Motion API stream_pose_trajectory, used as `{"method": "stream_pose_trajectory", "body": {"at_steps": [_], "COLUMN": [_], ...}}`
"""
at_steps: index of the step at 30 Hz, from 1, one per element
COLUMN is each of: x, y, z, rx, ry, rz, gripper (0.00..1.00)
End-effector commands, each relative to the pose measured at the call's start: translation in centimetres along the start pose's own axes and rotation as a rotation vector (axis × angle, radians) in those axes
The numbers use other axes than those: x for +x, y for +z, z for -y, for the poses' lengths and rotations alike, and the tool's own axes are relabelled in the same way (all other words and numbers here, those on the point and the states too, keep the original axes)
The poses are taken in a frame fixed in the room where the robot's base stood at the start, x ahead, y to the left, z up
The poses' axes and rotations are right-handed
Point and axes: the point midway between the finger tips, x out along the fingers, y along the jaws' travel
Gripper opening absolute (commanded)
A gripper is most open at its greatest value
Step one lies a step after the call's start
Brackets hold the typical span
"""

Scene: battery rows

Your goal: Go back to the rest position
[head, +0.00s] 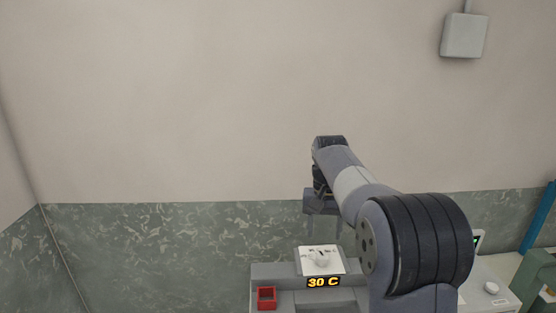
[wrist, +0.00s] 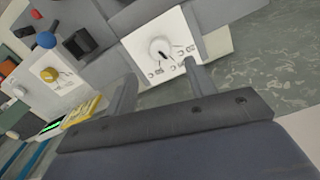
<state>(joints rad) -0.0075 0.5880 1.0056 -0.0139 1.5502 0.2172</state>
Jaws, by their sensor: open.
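My gripper (head: 322,212) hangs at the end of my raised arm in the head view, above and just behind a grey unit with a white dial panel (head: 320,260). In the wrist view, my gripper's two fingers (wrist: 160,87) stand apart with nothing between them. The same dial panel (wrist: 185,62) shows beyond the fingertips, with its round knob facing me. The gripper looks clear of the panel. Part of the gripper in the head view is hidden by my arm.
The grey unit carries a "30 C" display (head: 323,282) and a red square holder (head: 266,297). A wall box (head: 464,35) hangs at upper right. A blue post (head: 538,218) stands far right.

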Motion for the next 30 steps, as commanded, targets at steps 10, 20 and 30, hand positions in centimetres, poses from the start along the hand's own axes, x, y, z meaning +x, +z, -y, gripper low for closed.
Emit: {"method": "stream_pose_trajectory", "body": {"at_steps": [10,20,30], "x": [6.4,7.8,7.8], "y": [0.1,0.0,0.0], "z": [0.0,0.0,0.0], "rx": [0.001,-0.034,-0.032], "ry": [0.001,0.000,0.000], "rz": [0.006,0.000,0.000], "gripper": [0.52,0.52,0.52]}}
